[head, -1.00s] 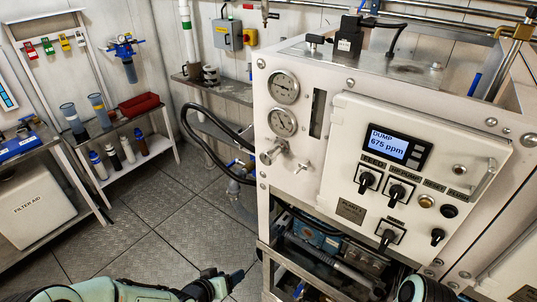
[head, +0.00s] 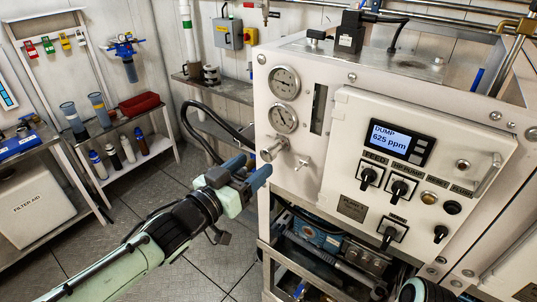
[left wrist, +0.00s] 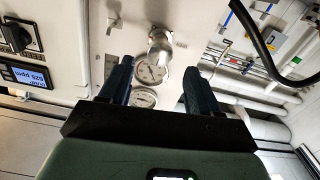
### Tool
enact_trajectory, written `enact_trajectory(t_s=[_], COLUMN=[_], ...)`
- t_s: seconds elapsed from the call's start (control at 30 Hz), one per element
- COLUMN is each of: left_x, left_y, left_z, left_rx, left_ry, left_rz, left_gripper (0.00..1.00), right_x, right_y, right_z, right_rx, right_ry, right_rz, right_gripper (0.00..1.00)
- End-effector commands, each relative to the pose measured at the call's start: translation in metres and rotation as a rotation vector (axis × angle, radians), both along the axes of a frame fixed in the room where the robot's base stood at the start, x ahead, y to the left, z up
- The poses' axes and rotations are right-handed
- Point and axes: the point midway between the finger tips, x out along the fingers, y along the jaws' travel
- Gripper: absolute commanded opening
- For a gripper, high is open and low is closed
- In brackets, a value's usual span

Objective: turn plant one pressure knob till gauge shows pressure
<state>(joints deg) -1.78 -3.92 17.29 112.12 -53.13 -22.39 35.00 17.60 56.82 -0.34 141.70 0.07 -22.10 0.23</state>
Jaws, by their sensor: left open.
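The silver pressure knob (head: 272,149) sticks out of the white front panel of plant one, below two round gauges, the upper gauge (head: 284,82) and the lower gauge (head: 283,118). My left gripper (head: 251,171) is open just left of and below the knob in the head view. In the left wrist view the knob (left wrist: 160,46) lies ahead between the two dark fingers (left wrist: 157,80), nearer the picture's top, with no visible contact. The gauges also show there, upside down. The needles are too small to read surely. My right gripper is not in view.
A small star-shaped valve handle (head: 303,162) sits right of the knob. The control box (head: 350,185) has a display reading DUMP 625 ppm and black switches. A black hose (head: 188,125) curves behind my left gripper. A shelf with bottles (head: 130,150) stands at left.

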Motion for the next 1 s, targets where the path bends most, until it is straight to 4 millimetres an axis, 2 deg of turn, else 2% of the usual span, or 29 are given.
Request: enact_trajectory(t_s=[0.1, 0.3, 0.5, 0.77, 0.93, 1.0], left_x=[0.021, 0.045, 0.054, 0.055, 0.055, 0.055], left_y=[-0.016, -0.034, -0.04, -0.04, -0.04, -0.04], left_z=[-0.002, -0.001, 0.0, 0.0, 0.0, 0.0], left_rx=[-0.003, -0.003, -0.002, 0.0, -0.001, -0.001], left_ry=[0.002, 0.002, 0.001, 0.001, 0.001, 0.001], left_rz=[-0.003, -0.002, 0.0, 0.001, 0.0, 0.0], left_gripper=[0.62, 0.62, 0.62, 0.62, 0.07, 0.07], right_x=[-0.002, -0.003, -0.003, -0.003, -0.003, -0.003], right_y=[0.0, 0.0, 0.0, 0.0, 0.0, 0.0], right_z=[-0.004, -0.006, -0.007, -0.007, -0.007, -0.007], right_rx=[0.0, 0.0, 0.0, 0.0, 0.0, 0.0], right_ry=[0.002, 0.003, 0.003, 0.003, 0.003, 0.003], right_rz=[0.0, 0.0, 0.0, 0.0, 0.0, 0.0], right_gripper=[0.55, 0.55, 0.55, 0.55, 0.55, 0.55])
